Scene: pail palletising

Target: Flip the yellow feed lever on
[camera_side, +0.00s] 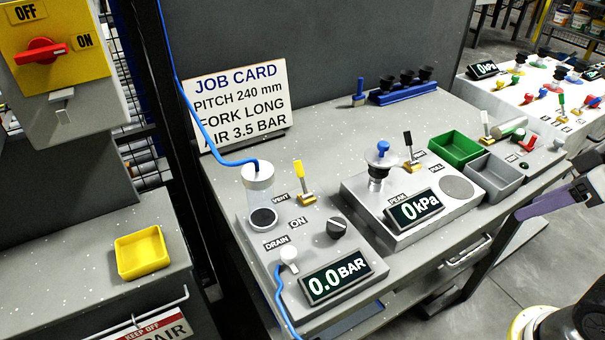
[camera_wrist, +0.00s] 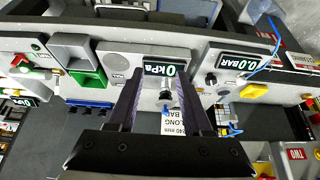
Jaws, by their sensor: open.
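The yellow lever (camera_side: 299,171) stands on a small brass-coloured base on the grey air unit in the side view, beside the VENT label and behind the ON label (camera_side: 297,222). Its handle points up and leans slightly left. I cannot tell it surely in the wrist view. My gripper (camera_wrist: 162,76) is open and empty, its two dark fingers apart over the kPa unit (camera_wrist: 120,55). A purple part of my gripper (camera_side: 547,206) shows at the right edge of the side view, well apart from the lever.
A clear cylinder with a blue hose (camera_side: 260,185) stands left of the lever. A black knob (camera_side: 337,227) and the 0.0 BAR display (camera_side: 337,281) are in front. The kPa unit with a black lever (camera_side: 408,142), and green (camera_side: 455,147) and grey bins, lie right. The job card (camera_side: 238,103) stands behind.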

